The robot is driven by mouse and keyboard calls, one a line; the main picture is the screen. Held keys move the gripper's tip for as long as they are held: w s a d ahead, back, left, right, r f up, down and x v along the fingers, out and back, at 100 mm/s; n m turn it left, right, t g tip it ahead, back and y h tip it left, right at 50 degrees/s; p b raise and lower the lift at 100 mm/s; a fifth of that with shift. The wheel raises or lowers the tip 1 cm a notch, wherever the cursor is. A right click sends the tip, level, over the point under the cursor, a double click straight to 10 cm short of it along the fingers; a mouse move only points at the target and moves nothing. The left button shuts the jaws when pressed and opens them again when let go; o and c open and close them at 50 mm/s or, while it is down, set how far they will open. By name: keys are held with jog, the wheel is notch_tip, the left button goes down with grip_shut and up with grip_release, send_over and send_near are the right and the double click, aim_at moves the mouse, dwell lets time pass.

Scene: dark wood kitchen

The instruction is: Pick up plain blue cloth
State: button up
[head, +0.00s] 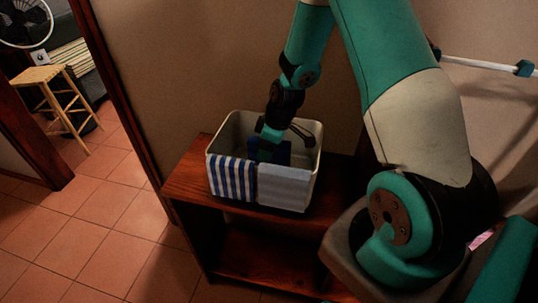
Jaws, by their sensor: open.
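A plain blue cloth (283,153) shows inside a pale rectangular bin (313,148), toward its middle. My gripper (268,151) reaches down into the bin from above and is open. It is right at the blue cloth and covers part of it. I cannot tell whether the fingers touch the cloth. The lower part of the cloth is hidden by the bin's front and the cloths hung there.
A blue-and-white striped cloth (231,178) and a light grey cloth (284,187) hang over the bin's front rim. The bin stands on a dark wooden shelf (186,184) against the wall. A wooden stool (40,76) stands beyond the doorway at left. Tiled floor (110,215) is clear.

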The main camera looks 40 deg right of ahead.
jog(key=shift+c, duration=0.2)
jog(key=c, duration=1)
jog(key=shift+r, duration=0.1)
